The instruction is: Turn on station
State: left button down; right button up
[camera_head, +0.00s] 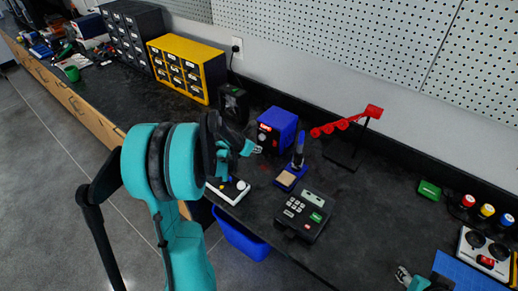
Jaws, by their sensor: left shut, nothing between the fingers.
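The station appears to be the blue box (285,124) with a dark front, a lit red display and a small knob, standing on the dark bench near the wall. A blue stand (287,180) with a tan sponge and an upright iron is in front of it. My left gripper (257,149) is shut and empty, just in front of the station's lower left front. I cannot tell whether it touches the front. Its arm hides part of the bench. My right gripper (402,275) shows only partly at the bottom edge; its opening is unclear.
A dark keypad device (305,213) and a white device (229,190) are near the front edge. A black box (233,103) stands left of the station, a red rack (347,121) right of it. A blue bin (240,238) hangs below.

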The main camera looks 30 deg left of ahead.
aim_at(275, 144)
pick_arm(q)
jog(key=b+x, duration=0.2)
jog(key=x, duration=0.6)
jog(key=shift+s, duration=0.15)
jog(key=w, duration=0.1)
jog(key=w+b, duration=0.1)
jog(key=shift+w+f, duration=0.25)
jog(key=shift+w+d+r+b, duration=0.15)
jog(key=shift+w+b, duration=0.15)
jog(key=shift+w, duration=0.5)
jog(key=shift+w, duration=0.2)
